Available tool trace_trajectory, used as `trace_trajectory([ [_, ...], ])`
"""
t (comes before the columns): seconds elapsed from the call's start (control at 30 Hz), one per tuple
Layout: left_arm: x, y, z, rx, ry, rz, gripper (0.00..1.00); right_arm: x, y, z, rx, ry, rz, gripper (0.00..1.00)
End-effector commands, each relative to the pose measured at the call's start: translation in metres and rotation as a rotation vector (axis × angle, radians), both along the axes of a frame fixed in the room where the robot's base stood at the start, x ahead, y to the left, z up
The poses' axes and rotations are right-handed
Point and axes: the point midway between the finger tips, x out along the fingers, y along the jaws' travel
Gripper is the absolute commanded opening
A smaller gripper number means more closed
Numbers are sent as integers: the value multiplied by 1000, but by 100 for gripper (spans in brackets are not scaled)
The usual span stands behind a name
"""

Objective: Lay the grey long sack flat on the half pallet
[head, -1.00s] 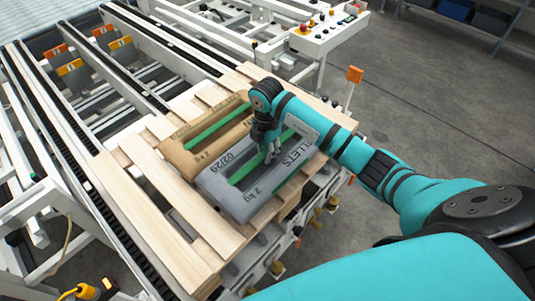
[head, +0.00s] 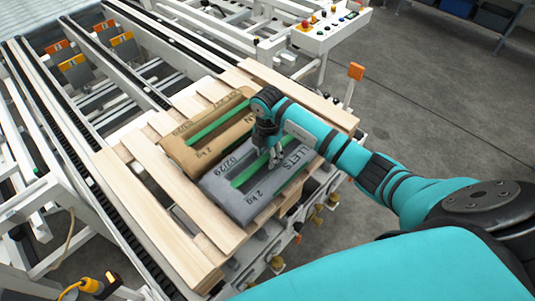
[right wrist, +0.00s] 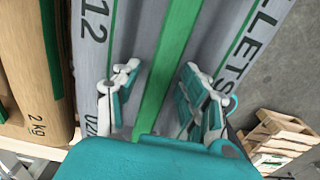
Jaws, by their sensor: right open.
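The grey long sack (head: 232,199), with a green stripe and dark lettering, lies flat on the light wooden half pallet (head: 158,190), beside a brown sack (head: 190,150). In the right wrist view the grey sack (right wrist: 210,35) fills the middle. My right gripper (head: 275,162) is over the sack's right part. Its fingers (right wrist: 157,82) are spread on either side of the green stripe, with nothing clasped between them. Whether the fingertips touch the sack is unclear. The arm hides part of the sack's far end. My left gripper is out of view.
The pallet rests on a white-framed conveyor (head: 130,62) with dark chains. A control box (head: 330,30) stands behind and an orange-topped post (head: 356,72) at the right. Bare boards show left of the sacks. Wooden pallets (right wrist: 283,130) stand on the floor in the right wrist view.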

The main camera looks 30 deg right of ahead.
Motion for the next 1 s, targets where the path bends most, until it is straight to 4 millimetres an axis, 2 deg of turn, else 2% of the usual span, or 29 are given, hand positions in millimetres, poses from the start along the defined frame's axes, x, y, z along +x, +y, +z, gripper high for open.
trace_trajectory([
  [0.17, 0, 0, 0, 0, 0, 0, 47, -2, -1, -1, -3, 5, -1, 45],
  [0.33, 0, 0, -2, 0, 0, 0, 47, 0, -1, 10, -3, 2, -1, 45],
  [0.7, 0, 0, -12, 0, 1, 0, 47, 1, -1, 85, -2, -3, 1, 45],
  [0.83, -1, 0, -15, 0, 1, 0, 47, 0, 0, 106, -2, -1, 1, 45],
  [1.0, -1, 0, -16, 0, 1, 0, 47, -1, -1, 118, -2, 3, -1, 45],
])
